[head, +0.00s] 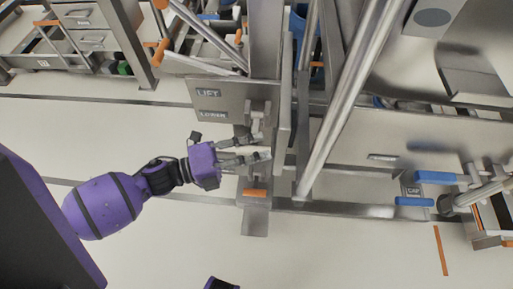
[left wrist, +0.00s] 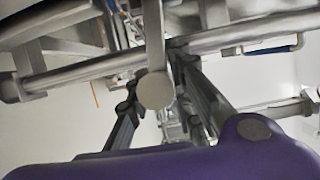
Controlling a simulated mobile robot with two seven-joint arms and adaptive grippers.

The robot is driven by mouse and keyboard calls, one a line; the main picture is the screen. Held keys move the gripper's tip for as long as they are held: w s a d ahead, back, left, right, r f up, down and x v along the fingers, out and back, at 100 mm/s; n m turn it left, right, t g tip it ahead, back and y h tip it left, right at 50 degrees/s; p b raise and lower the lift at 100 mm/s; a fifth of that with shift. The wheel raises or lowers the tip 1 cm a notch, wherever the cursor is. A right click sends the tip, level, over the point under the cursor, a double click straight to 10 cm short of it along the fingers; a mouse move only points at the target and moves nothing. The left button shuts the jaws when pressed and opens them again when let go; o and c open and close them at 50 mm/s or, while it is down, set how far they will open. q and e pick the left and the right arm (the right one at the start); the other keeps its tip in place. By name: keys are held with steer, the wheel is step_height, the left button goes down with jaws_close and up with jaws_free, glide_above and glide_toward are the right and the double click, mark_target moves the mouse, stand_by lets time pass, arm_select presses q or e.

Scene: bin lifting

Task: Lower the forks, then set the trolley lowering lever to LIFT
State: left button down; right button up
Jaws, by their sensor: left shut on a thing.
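The trolley's grey panel (head: 222,100) carries a LIFT label (head: 208,93) above a LOWER label (head: 213,114). A grey metal lowering lever (head: 258,108) stands at the panel's right side, beside the labels. My left gripper (head: 265,148) reaches in from the left, its fingers closed on the lever by the LOWER label. In the left wrist view a grey round-ended bar (left wrist: 156,90) shows between the fingers (left wrist: 160,105). The exact contact is partly hidden. I cannot make out the forks clearly. My right gripper is out of view.
An orange-topped pedal (head: 255,193) sits below the gripper. Steel posts and a slanted tube (head: 350,100) stand close on the right. Blue handles (head: 436,177) are farther right. Drawers (head: 88,30) stand at upper left. The pale floor (head: 90,130) at left is clear.

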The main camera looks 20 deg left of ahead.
arm_select(q)
steer(key=shift+w+a+f+m+h+b, duration=0.1)
steer(key=shift+w+f+m+h+b, duration=0.1)
steer(key=shift+f+m+b, duration=0.55)
steer(key=shift+w+a+f+m+h+b, duration=0.1)
steer(key=shift+f+m+h+b, duration=0.1)
steer(key=shift+f+m+b, duration=0.6)
steer(key=shift+w+f+m+h+b, duration=0.2)
steer(key=shift+f+m+b, duration=0.2)
steer(key=shift+b, duration=0.65)
steer(key=c, duration=1.6)
jaws_free()
steer(key=shift+o, duration=0.2)
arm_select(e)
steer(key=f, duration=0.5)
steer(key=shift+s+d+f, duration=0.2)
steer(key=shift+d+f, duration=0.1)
arm_select(q)
steer(key=shift+r, duration=0.1)
steer(key=v, duration=1.2)
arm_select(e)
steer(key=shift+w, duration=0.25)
